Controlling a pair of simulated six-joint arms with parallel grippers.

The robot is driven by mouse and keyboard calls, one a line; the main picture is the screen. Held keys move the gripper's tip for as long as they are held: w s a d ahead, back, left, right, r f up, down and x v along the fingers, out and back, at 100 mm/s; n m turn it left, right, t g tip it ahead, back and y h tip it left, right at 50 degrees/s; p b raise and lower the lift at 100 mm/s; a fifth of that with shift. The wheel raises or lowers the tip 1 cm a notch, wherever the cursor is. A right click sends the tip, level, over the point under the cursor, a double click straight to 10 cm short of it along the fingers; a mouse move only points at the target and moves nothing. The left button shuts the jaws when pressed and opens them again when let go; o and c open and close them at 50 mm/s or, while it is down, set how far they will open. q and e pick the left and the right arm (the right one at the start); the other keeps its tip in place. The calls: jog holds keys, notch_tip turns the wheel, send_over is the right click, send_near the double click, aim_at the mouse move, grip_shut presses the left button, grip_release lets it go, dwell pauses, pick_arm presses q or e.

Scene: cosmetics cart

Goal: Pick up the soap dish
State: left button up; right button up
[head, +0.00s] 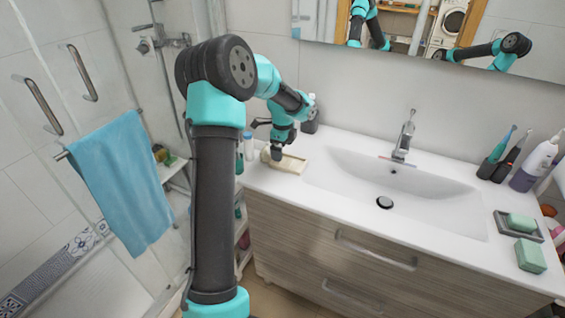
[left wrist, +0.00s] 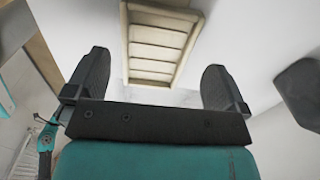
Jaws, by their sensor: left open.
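A cream, slatted soap dish (head: 291,164) lies on the left end of the white washbasin counter. In the left wrist view the empty soap dish (left wrist: 158,45) lies ahead of the fingers, its near end centred between their lines. My left gripper (head: 277,153) is over the dish's left end in the head view. Its two fingers (left wrist: 156,84) are spread wide with nothing between them. Whether a finger touches the dish cannot be told. My right gripper does not show directly.
A faucet (head: 404,136) and basin (head: 400,190) are right of the dish. A dark dish with green soap (head: 522,222), another green bar (head: 530,256) and toothbrush holders stand far right. A dark bottle (head: 310,120) stands behind my gripper. A blue towel (head: 122,185) hangs left.

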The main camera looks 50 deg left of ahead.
aim_at(283, 162)
pick_arm(q)
jog(key=shift+s+f, duration=0.1)
jog(key=shift+f, duration=2.3)
jog(key=shift+c, duration=0.2)
jog(key=c, duration=0.6)
